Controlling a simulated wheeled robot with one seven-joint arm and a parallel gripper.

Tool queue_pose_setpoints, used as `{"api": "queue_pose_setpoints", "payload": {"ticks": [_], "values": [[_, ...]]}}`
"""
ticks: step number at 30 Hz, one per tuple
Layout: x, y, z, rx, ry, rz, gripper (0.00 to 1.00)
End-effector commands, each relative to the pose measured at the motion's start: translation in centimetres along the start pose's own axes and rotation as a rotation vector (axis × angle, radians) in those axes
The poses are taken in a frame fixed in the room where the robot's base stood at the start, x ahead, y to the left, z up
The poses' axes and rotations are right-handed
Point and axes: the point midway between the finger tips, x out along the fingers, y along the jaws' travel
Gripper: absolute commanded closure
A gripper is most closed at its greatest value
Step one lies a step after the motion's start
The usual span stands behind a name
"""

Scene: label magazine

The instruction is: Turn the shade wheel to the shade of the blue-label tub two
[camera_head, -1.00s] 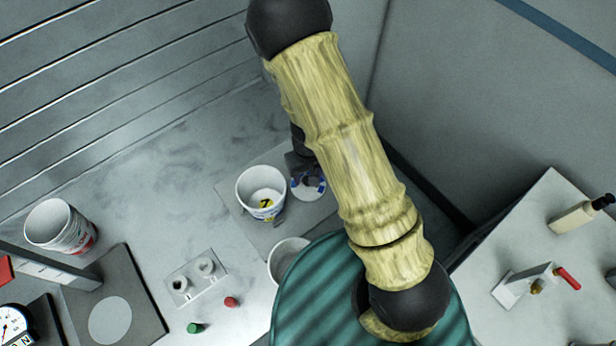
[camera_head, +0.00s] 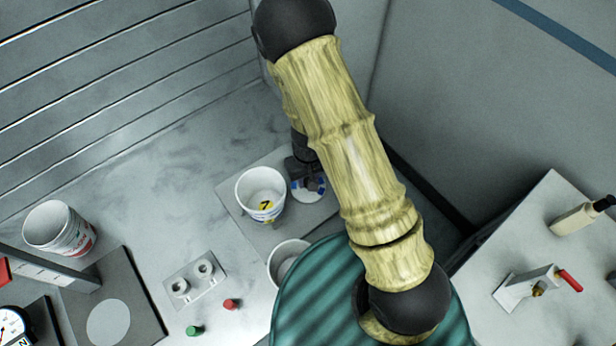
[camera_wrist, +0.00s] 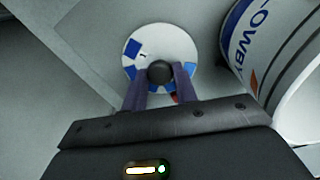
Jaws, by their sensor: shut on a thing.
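The shade wheel is a white disc (camera_wrist: 181,40) with several blue patches and a round black knob (camera_wrist: 160,71) at its middle. My gripper (camera_wrist: 160,84) is shut on this knob, one finger on each side. In the head view the wheel (camera_head: 303,194) shows beside my gripper (camera_head: 308,176), partly covered by it and my arm. A white tub with blue lettering (camera_head: 253,203) stands just left of the wheel, open at the top, with a yellow tag bearing a dark figure like a 7. Its side (camera_wrist: 262,40) fills the right of the wrist view.
A red-lettered white tub (camera_head: 58,228) stands at the left. Another white tub (camera_head: 283,258) is partly hidden by my body. A two-socket block (camera_head: 195,279), a green button (camera_head: 194,330) and a red button (camera_head: 231,304) lie in front.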

Motion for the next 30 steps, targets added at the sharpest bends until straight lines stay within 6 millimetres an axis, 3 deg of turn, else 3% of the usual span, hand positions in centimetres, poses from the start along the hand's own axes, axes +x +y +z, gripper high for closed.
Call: {"api": "queue_pose_setpoints", "payload": {"ticks": [11, 30], "values": [[-0.07, 0.03, -0.05, 0.179, 0.002, 0.000, 0.94], [-0.14, 0.01, -0.09, 0.717, 0.002, -0.001, 0.94]]}}
